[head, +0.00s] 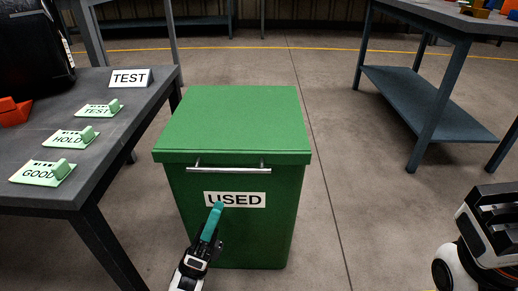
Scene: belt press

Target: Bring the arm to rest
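My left gripper (214,212) is in front of the green bin's front face, with its teal tip overlapping the USED label (247,200) in the picture. I see it nearly edge-on, so whether its fingers are apart is not clear, and no held thing can be made out. Whether it touches the bin cannot be told. Part of my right arm shows at the lower right edge, but its fingers are not in view.
The green bin (235,118) has its lid closed and a metal bar handle. A dark table (110,150) at left bears a TEST sign (130,78), and green tags marked TEST, HOLD and GOOD (42,172). A shelved bench (425,100) stands at right. Floor between is clear.

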